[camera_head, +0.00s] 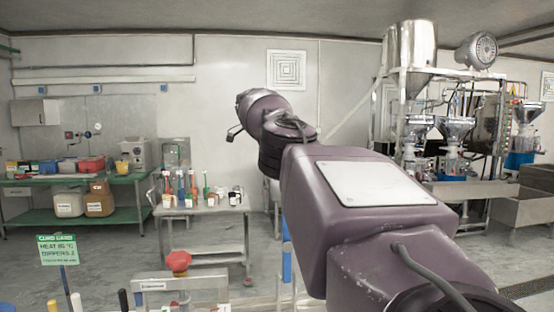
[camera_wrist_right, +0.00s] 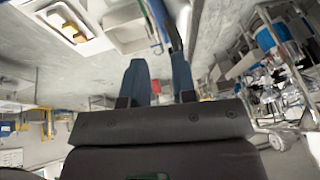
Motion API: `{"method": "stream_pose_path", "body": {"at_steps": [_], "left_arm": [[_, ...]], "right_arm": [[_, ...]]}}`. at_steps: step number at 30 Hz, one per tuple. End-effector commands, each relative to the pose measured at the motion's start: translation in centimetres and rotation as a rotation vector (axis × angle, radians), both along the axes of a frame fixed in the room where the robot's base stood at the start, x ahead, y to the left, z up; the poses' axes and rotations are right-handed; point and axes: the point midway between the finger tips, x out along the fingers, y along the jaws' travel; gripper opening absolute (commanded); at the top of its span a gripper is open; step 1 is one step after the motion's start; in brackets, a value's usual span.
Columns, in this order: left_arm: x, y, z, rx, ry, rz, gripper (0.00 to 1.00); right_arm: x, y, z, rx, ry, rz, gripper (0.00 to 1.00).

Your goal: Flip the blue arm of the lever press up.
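A blue upright bar (camera_head: 287,262), which looks like the blue arm of the lever press, stands at the bottom centre of the head view. My right arm hides part of it, and the press body cannot be made out. In the right wrist view a thin blue bar (camera_wrist_right: 159,18) lies beyond the fingertips at the top. My right gripper (camera_wrist_right: 158,62) has its two fingers apart with nothing between them. The blue bar looks apart from the fingers. In the head view only a small dark part of this gripper shows, at the raised wrist. My left gripper is not in view.
A white-framed stand (camera_head: 180,284) with a red knob (camera_head: 178,261) is at the bottom, beside a green sign (camera_head: 58,250). A small table (camera_head: 208,256) with bottles stands behind. A green bench (camera_head: 130,212) is at left, metal machinery (camera_head: 411,45) at right.

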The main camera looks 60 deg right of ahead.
Motion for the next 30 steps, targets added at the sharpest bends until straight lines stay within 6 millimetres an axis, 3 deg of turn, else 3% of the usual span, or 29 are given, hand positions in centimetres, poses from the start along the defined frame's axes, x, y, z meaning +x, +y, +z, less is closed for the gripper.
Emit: {"method": "stream_pose_path", "body": {"at_steps": [9, 18, 30], "left_arm": [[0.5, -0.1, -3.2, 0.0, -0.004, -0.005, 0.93], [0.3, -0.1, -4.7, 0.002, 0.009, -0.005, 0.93], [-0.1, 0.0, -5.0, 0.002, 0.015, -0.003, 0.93]], "right_arm": [[1.8, 3.3, -0.6, -0.001, 0.004, 0.002, 0.25], [3.4, 6.8, -0.1, -0.001, 0.003, 0.002, 0.25], [3.8, 7.6, 0.0, 0.0, 0.001, -0.001, 0.25]]}}
